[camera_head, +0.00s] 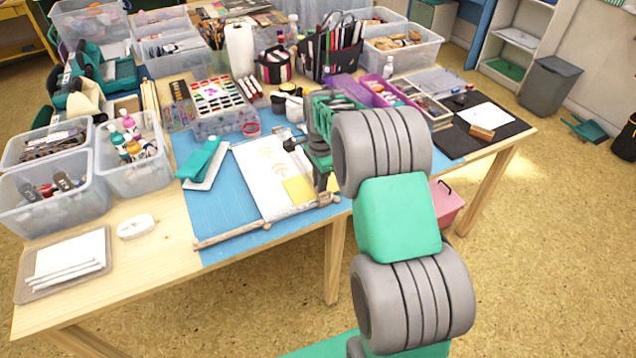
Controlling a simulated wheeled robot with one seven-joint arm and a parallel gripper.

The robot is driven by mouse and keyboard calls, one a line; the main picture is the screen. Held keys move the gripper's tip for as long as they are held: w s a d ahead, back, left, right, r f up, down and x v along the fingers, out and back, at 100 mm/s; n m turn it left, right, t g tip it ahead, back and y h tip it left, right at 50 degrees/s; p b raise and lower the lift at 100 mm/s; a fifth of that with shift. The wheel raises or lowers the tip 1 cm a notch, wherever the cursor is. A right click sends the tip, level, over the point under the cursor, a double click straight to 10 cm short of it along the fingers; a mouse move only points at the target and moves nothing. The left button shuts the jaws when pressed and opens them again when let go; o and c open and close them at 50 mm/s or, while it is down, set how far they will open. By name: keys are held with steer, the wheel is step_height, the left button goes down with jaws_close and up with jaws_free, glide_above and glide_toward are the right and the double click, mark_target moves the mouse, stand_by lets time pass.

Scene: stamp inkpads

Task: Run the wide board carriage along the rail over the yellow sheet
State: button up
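A yellow sheet (299,190) lies at the right front of a white panel with yellow marks (262,170), on the blue mat. A pale wooden rail (232,237) runs along the panel's front edge, with small wooden pieces near its right end. I cannot tell which part is the wide board carriage; it may be partly hidden by my arm. My gripper (323,185) points down at the right edge of the yellow sheet, near the rail's right end. Its fingers are small and dark here, so I cannot tell whether they are open or touching anything.
A teal-and-white block (203,160) lies left of the panel. A paint set (219,98), cups and clear bins (133,160) crowd the back and left. A black mat (503,130) with white paper lies at right. The mat's left front is clear.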

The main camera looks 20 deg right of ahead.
steer(key=shift+o, duration=0.7)
steer(key=shift+d, duration=0.15)
steer(key=shift+o, duration=0.7)
step_height(320, 180, up, 8)
steer(key=p, duration=0.5)
steer(key=shift+r, duration=0.15)
